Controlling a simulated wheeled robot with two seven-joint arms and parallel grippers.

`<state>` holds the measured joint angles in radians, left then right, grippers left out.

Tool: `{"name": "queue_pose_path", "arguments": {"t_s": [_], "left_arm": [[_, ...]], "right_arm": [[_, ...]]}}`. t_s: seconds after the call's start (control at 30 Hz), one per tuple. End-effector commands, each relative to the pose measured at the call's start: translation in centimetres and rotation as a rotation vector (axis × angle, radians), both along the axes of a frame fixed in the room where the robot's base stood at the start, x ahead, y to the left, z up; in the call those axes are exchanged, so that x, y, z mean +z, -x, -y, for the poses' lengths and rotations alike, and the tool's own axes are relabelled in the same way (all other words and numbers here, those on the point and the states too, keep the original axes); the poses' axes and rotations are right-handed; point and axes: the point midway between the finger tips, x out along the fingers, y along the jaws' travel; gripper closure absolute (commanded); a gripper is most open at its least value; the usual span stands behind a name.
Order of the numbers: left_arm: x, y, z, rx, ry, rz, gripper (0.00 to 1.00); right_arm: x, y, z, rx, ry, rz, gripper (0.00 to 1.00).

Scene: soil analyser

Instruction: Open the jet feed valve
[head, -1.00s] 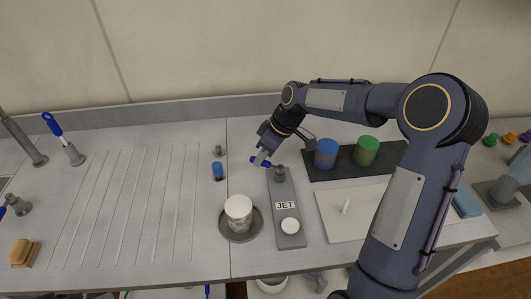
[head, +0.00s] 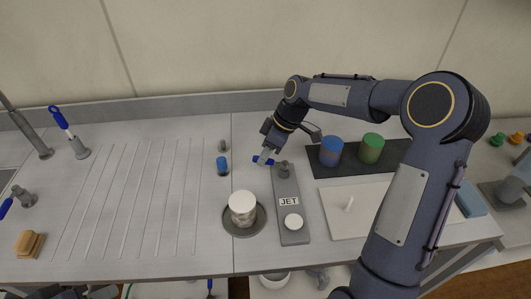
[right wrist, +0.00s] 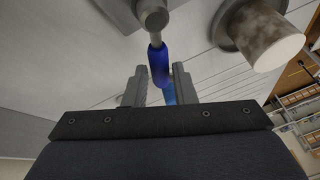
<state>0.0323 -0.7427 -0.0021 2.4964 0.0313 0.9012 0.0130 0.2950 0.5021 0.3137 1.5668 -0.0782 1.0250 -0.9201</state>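The jet feed valve stands at the far end of the grey JET plate (head: 290,222), with a grey body (head: 284,170) and a blue lever handle (head: 257,160) pointing left. In the right wrist view the handle (right wrist: 158,65) runs from the valve body (right wrist: 150,14) down towards the gap between my fingers. My right gripper (head: 265,157) is at the handle. In the right wrist view its two fingers (right wrist: 160,86) stand apart, one on each side of the handle's end, with visible gaps. My left gripper is not clearly in view; only dark parts show at the bottom left edge.
A white-topped cup (head: 242,208) stands in a round grey dish (head: 261,222) left of the plate. A small blue-handled fitting (head: 222,165) is left of my gripper. Blue (head: 330,151) and green (head: 371,148) cylinders stand on a dark mat to the right. The grooved drainboard is clear.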

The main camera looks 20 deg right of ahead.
Motion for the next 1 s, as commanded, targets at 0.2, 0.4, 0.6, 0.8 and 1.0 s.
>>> {"name": "queue_pose_path", "arguments": {"t_s": [0.2,0.4,0.6,0.8,1.0], "left_arm": [[0.0,0.0,0.0,0.0,0.0,0.0,0.64],[0.0,0.0,0.0,0.0,0.0,0.0,0.64],[-0.3,0.0,0.0,0.0,0.0,0.0,0.64],[-0.5,0.0,0.0,0.0,0.0,0.0,0.64],[-0.5,0.0,0.0,0.0,0.0,0.0,0.64]], "right_arm": [[0.0,0.0,0.0,-0.001,0.0,0.0,0.61],[0.2,0.0,0.1,-0.001,0.0,0.001,0.61],[2.6,0.1,1.2,-0.004,0.001,0.006,0.61],[5.6,0.4,2.6,-0.004,0.0,0.004,0.61],[7.0,0.5,3.3,-0.001,0.0,0.001,0.61]]}}
